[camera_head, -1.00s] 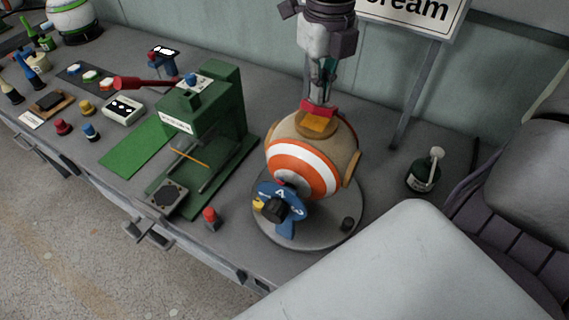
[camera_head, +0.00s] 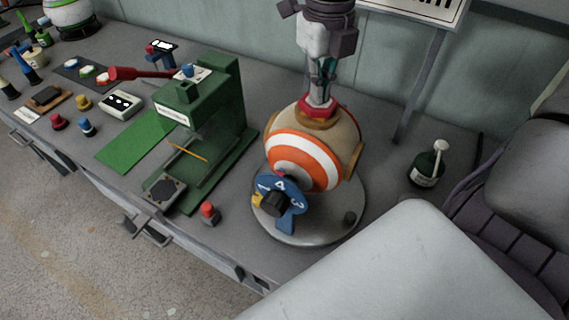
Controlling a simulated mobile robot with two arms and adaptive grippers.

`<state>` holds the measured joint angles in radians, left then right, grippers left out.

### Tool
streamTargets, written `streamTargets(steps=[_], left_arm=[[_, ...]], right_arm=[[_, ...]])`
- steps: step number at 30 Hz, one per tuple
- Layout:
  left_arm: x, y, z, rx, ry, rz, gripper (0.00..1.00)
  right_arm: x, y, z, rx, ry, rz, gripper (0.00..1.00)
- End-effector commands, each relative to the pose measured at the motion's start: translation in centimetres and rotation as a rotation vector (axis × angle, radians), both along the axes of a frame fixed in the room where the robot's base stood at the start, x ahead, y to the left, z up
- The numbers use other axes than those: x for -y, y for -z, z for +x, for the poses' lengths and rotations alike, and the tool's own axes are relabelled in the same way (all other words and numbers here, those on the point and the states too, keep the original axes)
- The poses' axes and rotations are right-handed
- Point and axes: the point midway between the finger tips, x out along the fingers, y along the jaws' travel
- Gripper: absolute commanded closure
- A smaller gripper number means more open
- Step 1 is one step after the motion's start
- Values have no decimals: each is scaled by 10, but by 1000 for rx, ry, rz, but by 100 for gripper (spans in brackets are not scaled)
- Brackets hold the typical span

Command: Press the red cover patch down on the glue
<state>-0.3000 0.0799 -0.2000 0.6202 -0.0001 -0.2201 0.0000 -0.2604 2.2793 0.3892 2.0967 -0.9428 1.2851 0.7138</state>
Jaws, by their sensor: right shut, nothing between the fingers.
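The striped orange-and-white ball (camera_head: 303,163) sits on a round grey turntable stand (camera_head: 318,236). The red cover patch (camera_head: 331,108) lies on top of the ball, inside a tan raised rim (camera_head: 316,123). My right gripper (camera_head: 319,101) is shut, pointing straight down, with its fingertips at the red patch. They appear to touch it and hide its middle. The orange glue is not visible now. My left gripper is not in view.
A blue numbered dial (camera_head: 291,186) is at the front of the stand. A green press (camera_head: 215,110) and a red button (camera_head: 208,211) stand to the left. A dark green bottle (camera_head: 427,168) stands to the right. A sign post (camera_head: 418,85) rises behind.

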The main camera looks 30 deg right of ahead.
Motion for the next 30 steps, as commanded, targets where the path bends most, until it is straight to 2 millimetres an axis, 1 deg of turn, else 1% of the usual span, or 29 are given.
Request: streamTargets(steps=[17, 20, 30], left_arm=[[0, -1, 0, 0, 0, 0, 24], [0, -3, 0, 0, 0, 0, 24], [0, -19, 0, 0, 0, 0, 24]], right_arm=[[0, -1, 0, -1, 0, -1, 100], [0, -5, 0, -1, 0, -1, 100], [0, -32, 0, 1, 1, -1, 100]])
